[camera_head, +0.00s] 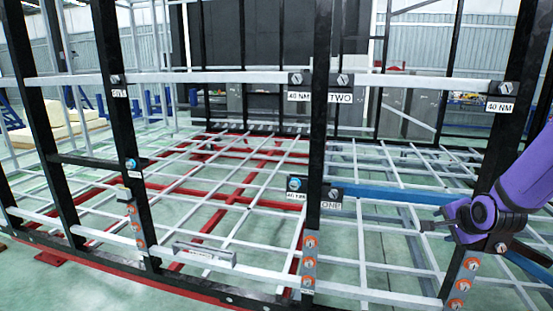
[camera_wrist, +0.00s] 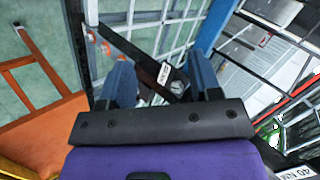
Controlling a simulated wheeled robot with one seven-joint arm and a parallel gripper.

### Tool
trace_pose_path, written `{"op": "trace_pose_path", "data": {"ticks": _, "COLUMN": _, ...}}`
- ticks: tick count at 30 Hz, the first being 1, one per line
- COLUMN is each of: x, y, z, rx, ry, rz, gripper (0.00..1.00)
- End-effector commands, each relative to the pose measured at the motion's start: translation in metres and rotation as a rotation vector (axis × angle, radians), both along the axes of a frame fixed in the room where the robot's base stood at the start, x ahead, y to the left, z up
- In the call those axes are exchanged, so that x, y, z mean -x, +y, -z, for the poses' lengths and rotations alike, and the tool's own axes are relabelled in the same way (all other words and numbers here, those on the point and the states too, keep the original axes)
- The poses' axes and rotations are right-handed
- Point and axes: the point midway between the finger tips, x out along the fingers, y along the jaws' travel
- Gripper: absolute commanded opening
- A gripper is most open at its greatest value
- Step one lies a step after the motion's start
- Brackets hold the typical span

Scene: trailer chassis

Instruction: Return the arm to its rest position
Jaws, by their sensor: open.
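My arm (camera_head: 520,185), purple with dark joints, reaches in from the right edge of the head view. My gripper (camera_head: 432,220) points left, in front of the trailer frame's right-hand black post (camera_head: 508,110). In the wrist view my gripper (camera_wrist: 160,72) shows two blue fingers spread apart with nothing held between them. A black bar of the frame with a bolt and a white label (camera_wrist: 166,73) shows beyond the gap. I cannot tell the exact distance from the fingers to that bar.
Black posts and white rails form the trailer chassis. A middle post (camera_head: 318,130) carries bolts with labels "40 NM", "TWO" and "ONE". A blue beam (camera_head: 390,194) runs behind my gripper. A grey tool-like bar (camera_head: 204,254) lies on the lower rail. An orange structure (camera_wrist: 40,125) shows at left in the wrist view.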

Motion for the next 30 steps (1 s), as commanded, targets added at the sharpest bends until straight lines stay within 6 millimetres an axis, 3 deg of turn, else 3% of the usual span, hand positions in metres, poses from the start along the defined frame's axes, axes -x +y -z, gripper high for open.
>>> {"op": "trace_pose_path", "data": {"ticks": 8, "x": 0.028, "y": 0.044, "z": -0.056, "rx": 0.311, "ry": 0.181, "rz": -0.225, "gripper": 0.57}}
{"op": "trace_pose_path", "data": {"ticks": 14, "x": 0.061, "y": 0.075, "z": -0.098, "rx": 0.478, "ry": 0.283, "rz": -0.380, "gripper": 0.57}}
{"op": "trace_pose_path", "data": {"ticks": 23, "x": 0.129, "y": 0.123, "z": -0.155, "rx": 0.646, "ry": 0.379, "rz": -0.640, "gripper": 0.57}}
{"op": "trace_pose_path", "data": {"ticks": 30, "x": 0.196, "y": 0.154, "z": -0.187, "rx": 0.718, "ry": 0.399, "rz": -0.889, "gripper": 0.57}}
